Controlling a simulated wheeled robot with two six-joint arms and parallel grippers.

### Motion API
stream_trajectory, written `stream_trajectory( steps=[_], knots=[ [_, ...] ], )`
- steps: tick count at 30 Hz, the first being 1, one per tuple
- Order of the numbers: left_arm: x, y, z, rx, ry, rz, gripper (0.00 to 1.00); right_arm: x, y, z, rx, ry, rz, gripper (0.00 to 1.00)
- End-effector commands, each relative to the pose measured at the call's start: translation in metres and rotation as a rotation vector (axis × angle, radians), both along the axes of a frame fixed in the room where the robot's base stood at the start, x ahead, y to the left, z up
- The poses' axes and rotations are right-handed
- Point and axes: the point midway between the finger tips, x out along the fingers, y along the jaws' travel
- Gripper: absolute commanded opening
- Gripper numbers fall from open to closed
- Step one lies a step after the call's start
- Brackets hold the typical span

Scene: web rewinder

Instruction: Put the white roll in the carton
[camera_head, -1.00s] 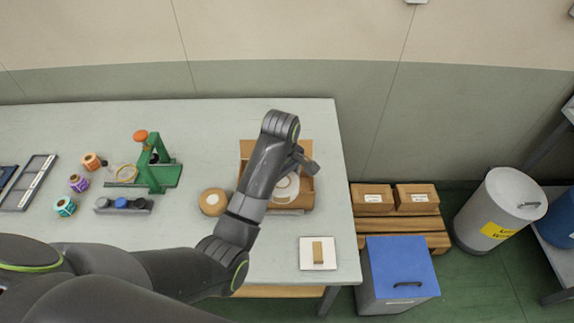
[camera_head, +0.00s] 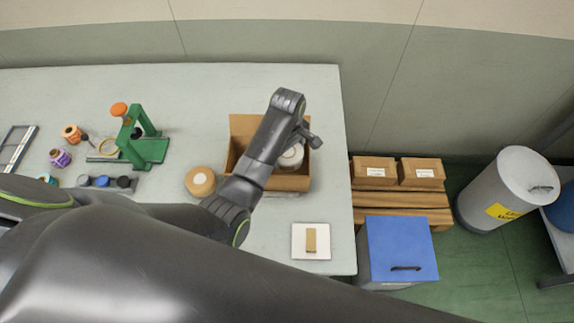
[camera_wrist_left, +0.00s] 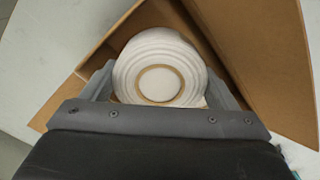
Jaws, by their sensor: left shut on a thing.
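The white roll (camera_head: 292,157), with a tan core ring, shows partly behind my left arm in the head view. In the left wrist view the white roll (camera_wrist_left: 160,72) sits between the two fingers of my left gripper (camera_wrist_left: 160,88), which is shut on it. The open brown carton (camera_head: 292,183) surrounds the roll in the head view, and its walls and flaps (camera_wrist_left: 262,50) surround it in the wrist view. I cannot tell whether the roll touches the carton floor. My right gripper is not in view.
A tan roll (camera_head: 200,181) stands just left of the carton. A green stand (camera_head: 143,142) and small coloured spools (camera_head: 72,134) are farther left. A white plate with a tan block (camera_head: 311,240) lies at the front right. A blue-lidded bin (camera_head: 402,248) stands beyond the table edge.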

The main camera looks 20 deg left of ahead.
Motion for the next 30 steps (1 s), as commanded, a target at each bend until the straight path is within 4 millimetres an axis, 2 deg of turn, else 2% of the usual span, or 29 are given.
stream_trajectory(
  steps=[3, 6, 10, 18, 30],
  knots=[
    [0.000, 0.000, -0.022, 0.001, 0.002, 0.000, 0.49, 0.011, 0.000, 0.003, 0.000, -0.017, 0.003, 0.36],
    [0.001, 0.000, -0.032, 0.000, -0.001, 0.001, 0.49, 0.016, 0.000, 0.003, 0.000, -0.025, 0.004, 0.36],
    [0.000, 0.000, -0.040, 0.001, 0.000, 0.001, 0.49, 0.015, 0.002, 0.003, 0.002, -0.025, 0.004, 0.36],
    [0.000, 0.001, -0.073, 0.001, 0.000, 0.000, 0.49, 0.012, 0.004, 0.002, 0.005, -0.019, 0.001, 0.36],
    [0.000, 0.000, -0.078, 0.001, -0.003, 0.001, 0.49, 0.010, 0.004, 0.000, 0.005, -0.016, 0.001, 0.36]
  ],
)
